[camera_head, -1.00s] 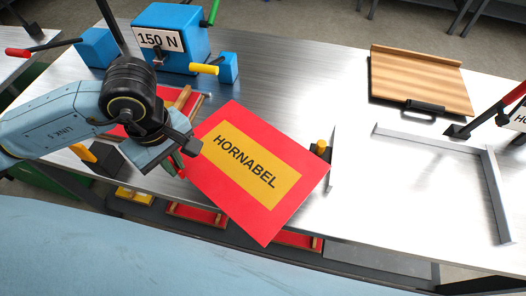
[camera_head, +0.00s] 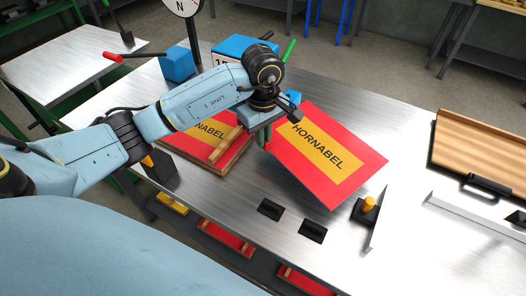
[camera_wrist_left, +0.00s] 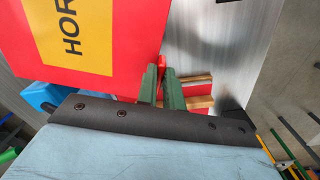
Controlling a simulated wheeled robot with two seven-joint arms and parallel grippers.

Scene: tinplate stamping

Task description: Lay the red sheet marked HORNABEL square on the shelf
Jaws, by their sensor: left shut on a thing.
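The red HORNABEL sheet (camera_head: 360,165), with a yellow label panel, hangs from my left gripper (camera_head: 266,142) over the middle of the metal table. My left gripper's green fingers (camera_wrist_left: 161,86) are shut on the sheet's edge near one corner. The sheet (camera_wrist_left: 120,85) runs up and left from them in the left wrist view. The sheet looks turned relative to the table edges; its height above the top is unclear. Which surface is the shelf I cannot tell for certain. My right gripper is not in view.
A wooden tray (camera_head: 219,168) with another red sheet is left of the gripper. Two black pads (camera_head: 270,208) and a yellow-knobbed stop (camera_head: 369,204) sit near the front edge. A metal fence (camera_head: 470,216) and wooden board (camera_head: 477,140) are right. Red items (camera_head: 226,240) lie below the tabletop.

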